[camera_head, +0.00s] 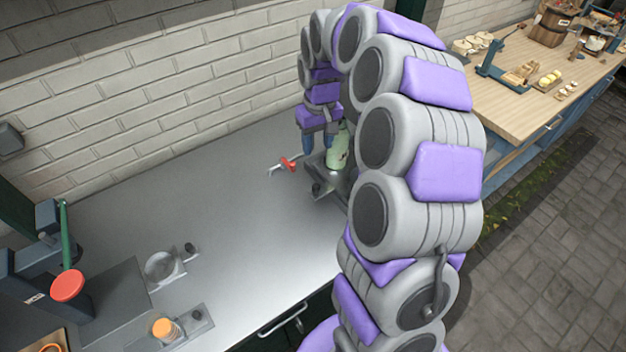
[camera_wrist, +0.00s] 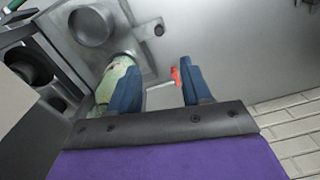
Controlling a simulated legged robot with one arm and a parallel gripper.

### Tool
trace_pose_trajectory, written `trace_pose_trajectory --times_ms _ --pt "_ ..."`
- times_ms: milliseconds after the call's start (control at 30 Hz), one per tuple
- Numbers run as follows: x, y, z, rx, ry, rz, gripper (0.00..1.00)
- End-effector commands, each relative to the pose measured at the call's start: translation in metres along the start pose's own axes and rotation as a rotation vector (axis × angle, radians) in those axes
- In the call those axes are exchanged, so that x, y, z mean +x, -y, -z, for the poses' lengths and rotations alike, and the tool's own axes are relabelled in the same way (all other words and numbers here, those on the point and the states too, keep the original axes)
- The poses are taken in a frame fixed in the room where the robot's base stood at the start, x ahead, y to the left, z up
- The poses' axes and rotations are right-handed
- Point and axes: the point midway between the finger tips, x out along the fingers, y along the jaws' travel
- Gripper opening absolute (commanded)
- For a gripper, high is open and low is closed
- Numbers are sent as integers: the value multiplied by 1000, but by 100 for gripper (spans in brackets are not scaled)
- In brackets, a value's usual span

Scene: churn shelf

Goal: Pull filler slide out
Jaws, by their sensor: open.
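My gripper (camera_head: 318,147) is open above the far part of the grey metal counter. In the wrist view its two blue fingers (camera_wrist: 158,66) are spread. A pale green container (camera_head: 338,150) is beside the fingers; in the wrist view it (camera_wrist: 114,80) is partly hidden by the left finger. A red-handled tap (camera_head: 288,163) is near the fingers, and its red part (camera_wrist: 176,77) shows beside the right finger. A flat metal plate with a black knob (camera_head: 316,188) is nearby; its knob (camera_wrist: 158,30) also shows in the wrist view. I cannot tell for certain which part is the filler slide.
Another plate with a black knob (camera_head: 196,314) holds an orange-topped jar (camera_head: 163,327). A clear round dish (camera_head: 160,266) and a machine with a red disc (camera_head: 68,286) are at left. A brick wall (camera_head: 150,90) bounds the back; mid-counter is free.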

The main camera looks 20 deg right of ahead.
Motion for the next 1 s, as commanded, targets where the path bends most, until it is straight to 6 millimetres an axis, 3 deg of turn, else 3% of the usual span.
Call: trace_pose_trajectory --times_ms 700,1000 --pt "138 2 -1 0 8 0 48" --pt "161 2 -1 0 5 1 48"
